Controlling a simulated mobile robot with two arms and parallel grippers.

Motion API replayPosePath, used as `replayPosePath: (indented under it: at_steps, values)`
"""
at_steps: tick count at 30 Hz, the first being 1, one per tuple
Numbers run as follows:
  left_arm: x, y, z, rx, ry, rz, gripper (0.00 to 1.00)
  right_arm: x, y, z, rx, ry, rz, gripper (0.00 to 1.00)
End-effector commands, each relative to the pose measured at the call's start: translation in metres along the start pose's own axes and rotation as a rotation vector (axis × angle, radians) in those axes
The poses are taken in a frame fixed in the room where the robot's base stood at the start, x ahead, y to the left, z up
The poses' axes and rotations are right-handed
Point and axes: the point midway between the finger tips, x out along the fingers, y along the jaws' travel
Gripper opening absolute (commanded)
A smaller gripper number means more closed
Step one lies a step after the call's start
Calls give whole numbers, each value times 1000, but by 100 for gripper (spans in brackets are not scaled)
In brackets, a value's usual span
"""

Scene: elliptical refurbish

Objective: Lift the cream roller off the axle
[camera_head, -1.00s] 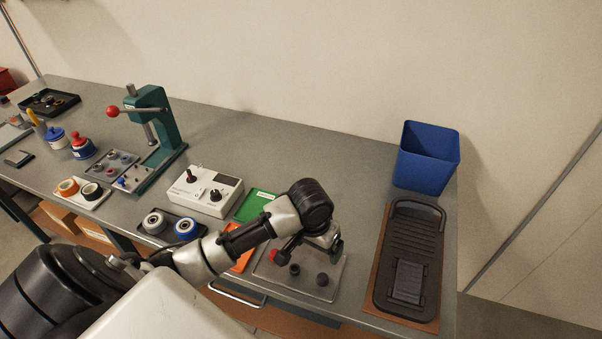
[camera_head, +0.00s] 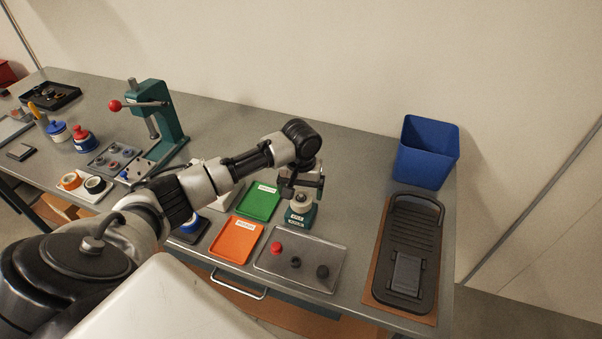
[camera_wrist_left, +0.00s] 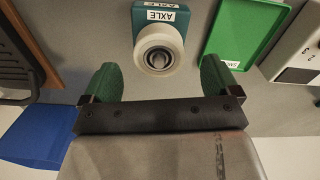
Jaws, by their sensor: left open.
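The cream roller (camera_head: 300,204) sits on the teal axle stand (camera_head: 301,219), which is labelled AXLE, near the middle of the bench. In the left wrist view the cream roller (camera_wrist_left: 159,48) is seen end-on, with the grey axle tip in its centre. The stand (camera_wrist_left: 180,18) shows behind it. My left gripper (camera_head: 303,188) is just above the roller in the head view. In the left wrist view its two green fingers (camera_wrist_left: 160,64) are spread wide, one to each side of the roller, apart from it. My right gripper is not in view.
A green tray (camera_head: 259,203) and an orange tray (camera_head: 236,241) lie left of the stand. A grey tray (camera_head: 330,258) with a red part and dark parts lies in front. A black board (camera_head: 412,250) and a blue bin (camera_head: 425,153) stand to the right.

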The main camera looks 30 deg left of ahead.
Motion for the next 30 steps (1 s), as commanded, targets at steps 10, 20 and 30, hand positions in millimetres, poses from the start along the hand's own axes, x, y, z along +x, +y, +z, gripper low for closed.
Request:
replayPosePath:
  at_steps: [10,20,30]
  values:
    - [36,0,1,2,0,0,90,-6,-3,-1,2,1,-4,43]
    - [37,0,1,2,0,0,84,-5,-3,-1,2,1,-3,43]
    - [37,0,0,2,1,0,59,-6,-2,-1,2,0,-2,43]
